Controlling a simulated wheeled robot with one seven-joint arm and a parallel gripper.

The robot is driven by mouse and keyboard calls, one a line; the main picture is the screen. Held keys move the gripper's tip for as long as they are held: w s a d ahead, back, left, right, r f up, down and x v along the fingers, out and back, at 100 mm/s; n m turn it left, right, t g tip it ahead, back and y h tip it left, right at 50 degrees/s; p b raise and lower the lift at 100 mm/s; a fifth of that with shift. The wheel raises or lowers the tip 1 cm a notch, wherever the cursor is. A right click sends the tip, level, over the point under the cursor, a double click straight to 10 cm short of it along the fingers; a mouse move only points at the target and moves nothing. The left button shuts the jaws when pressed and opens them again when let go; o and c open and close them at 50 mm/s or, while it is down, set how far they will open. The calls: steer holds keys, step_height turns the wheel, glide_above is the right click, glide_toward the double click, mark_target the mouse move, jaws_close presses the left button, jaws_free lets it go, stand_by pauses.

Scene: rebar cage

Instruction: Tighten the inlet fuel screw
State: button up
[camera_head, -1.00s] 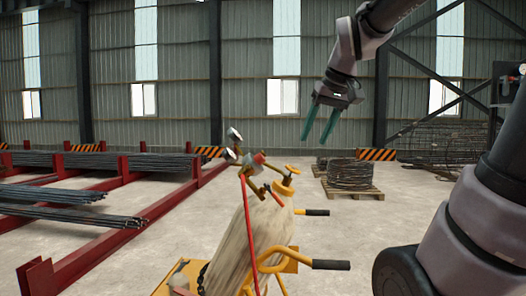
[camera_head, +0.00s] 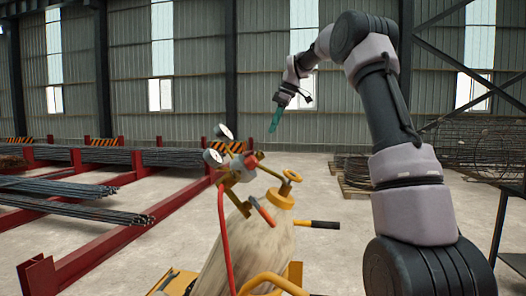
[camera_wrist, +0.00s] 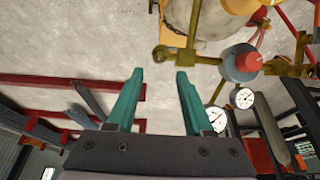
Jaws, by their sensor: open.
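A gas cylinder (camera_head: 247,245) stands tilted in the head view, with a regulator (camera_head: 240,170) on top. It has a red cap, brass fittings and two round gauges. I cannot tell which fitting is the inlet fuel screw. My gripper (camera_head: 275,121) is above the regulator and apart from it, seen edge-on. In the wrist view my gripper (camera_wrist: 160,76) has its green fingers apart with nothing between them. There the regulator (camera_wrist: 241,63) shows to the upper right of the fingers, with its gauges and a brass fitting (camera_wrist: 188,56).
A red hose (camera_head: 224,235) hangs from the regulator. A yellow cart (camera_head: 270,284) with a black-tipped handle (camera_head: 320,224) holds the cylinder. Red racks (camera_head: 110,245) with steel bars stand left, and a bar stack (camera_head: 355,173) lies behind. Air around my gripper is clear.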

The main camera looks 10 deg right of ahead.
mark_target(262, 153)
steer(key=x, duration=1)
steer(key=shift+f, duration=0.15)
steer(key=shift+c, duration=0.4)
jaws_close()
